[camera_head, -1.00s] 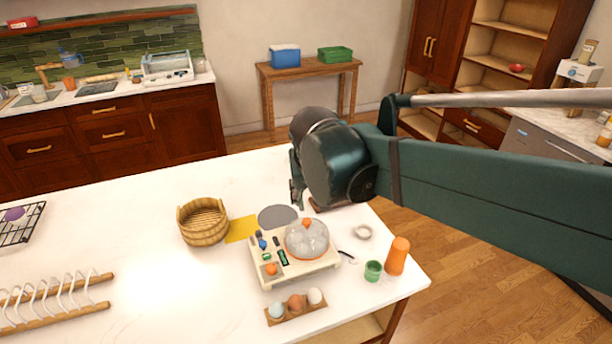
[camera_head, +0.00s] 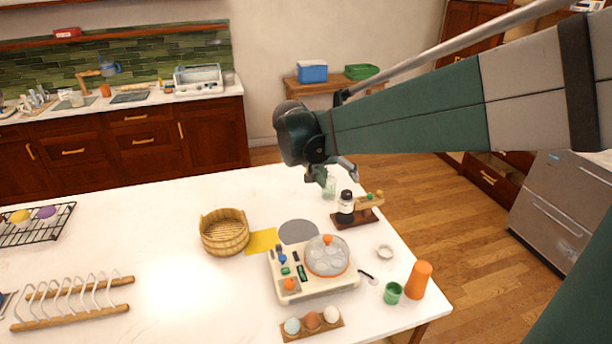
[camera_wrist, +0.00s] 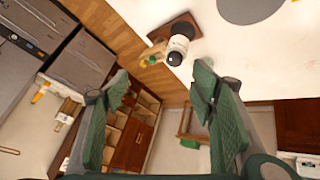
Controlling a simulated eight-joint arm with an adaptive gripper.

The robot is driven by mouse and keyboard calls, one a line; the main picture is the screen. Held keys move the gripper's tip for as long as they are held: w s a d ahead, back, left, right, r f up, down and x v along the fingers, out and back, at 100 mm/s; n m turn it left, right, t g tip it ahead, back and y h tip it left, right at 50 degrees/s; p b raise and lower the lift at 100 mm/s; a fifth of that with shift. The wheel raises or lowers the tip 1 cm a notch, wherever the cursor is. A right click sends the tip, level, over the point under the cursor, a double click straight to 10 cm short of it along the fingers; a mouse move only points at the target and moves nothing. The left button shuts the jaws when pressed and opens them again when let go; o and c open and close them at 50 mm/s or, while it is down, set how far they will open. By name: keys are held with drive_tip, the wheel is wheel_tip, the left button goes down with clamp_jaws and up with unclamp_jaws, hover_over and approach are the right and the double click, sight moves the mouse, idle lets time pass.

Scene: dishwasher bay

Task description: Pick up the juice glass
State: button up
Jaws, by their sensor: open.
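I cannot make out the glass in the wrist view.
A dark-capped bottle (camera_head: 346,207) on a wooden stand (camera_head: 368,217) is close by on the right; the bottle also shows in the wrist view (camera_wrist: 178,47). An egg cooker (camera_head: 312,272), wooden basket (camera_head: 225,234), orange tumbler (camera_head: 419,280) and green cup (camera_head: 392,293) stand nearer.

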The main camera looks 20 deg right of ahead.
drive_tip(key=w+d+f+m+h, duration=0.2)
drive_tip(key=w+f+m, duration=0.1)
drive_tip(key=w, duration=0.7)
drive_tip(key=m+g+h, duration=0.3)
drive_tip(key=m+h, duration=0.3)
drive_tip(key=m, duration=0.2)
approach(336, 181)
drive_tip(key=shift+w+a, duration=0.3)
drive_tip(key=shift+w, duration=0.05)
drive_tip(key=shift+f, duration=0.1)
drive_tip(key=shift+x, duration=1.3)
drive_tip(key=shift+x, duration=2.55)
